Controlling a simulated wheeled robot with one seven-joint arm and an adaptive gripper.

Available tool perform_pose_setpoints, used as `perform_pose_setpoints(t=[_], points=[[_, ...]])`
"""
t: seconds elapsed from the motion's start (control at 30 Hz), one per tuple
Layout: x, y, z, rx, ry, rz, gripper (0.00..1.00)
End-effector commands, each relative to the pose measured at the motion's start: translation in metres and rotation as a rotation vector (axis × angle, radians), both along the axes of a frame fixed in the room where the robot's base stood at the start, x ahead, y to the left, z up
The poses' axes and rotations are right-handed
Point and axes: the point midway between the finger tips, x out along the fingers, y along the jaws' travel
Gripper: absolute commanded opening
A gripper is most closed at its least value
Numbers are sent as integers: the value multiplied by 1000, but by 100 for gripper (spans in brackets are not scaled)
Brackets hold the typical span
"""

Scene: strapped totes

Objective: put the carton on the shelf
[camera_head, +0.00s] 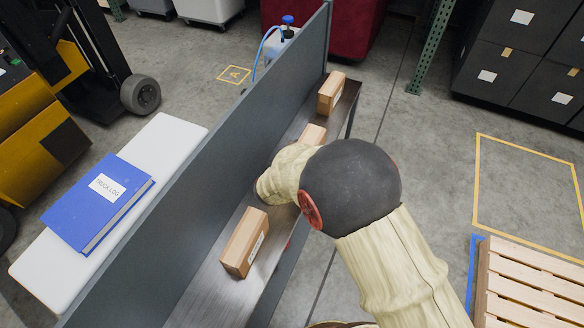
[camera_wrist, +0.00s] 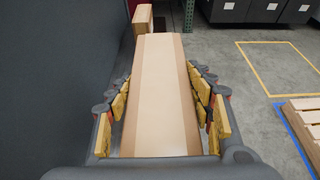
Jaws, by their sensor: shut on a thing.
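My gripper (camera_wrist: 161,108) is shut on a brown carton (camera_wrist: 160,75), with yellow-padded fingers on both its long sides in the wrist view. The top of this carton also shows just past my wrist in the head view (camera_head: 313,133), where my arm hides the fingers. The narrow dark shelf (camera_head: 208,292) runs along a tall grey panel. I cannot tell whether the held carton touches the shelf. A second carton (camera_head: 331,92) stands at the shelf's far end and also shows in the wrist view (camera_wrist: 143,18). A third carton (camera_head: 245,242) lies nearer on the shelf.
The grey panel (camera_head: 225,120) rises close along the shelf's left side. Beyond it are a white table (camera_head: 150,235) with a blue binder (camera_head: 98,203) and a yellow forklift (camera_head: 40,120). A wooden pallet (camera_head: 530,285) and taped floor lie right. Black drawers (camera_head: 500,60) stand behind.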

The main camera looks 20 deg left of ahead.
Motion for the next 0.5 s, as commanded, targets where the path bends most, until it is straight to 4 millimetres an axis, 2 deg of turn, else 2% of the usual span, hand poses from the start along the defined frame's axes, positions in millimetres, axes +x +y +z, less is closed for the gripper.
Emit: perform_pose_setpoints(t=[0.37, 0.5], points=[[64, 40, -33, 4, -5, -1, 0], [80, 49, -56, 2, -4, -1, 0]])
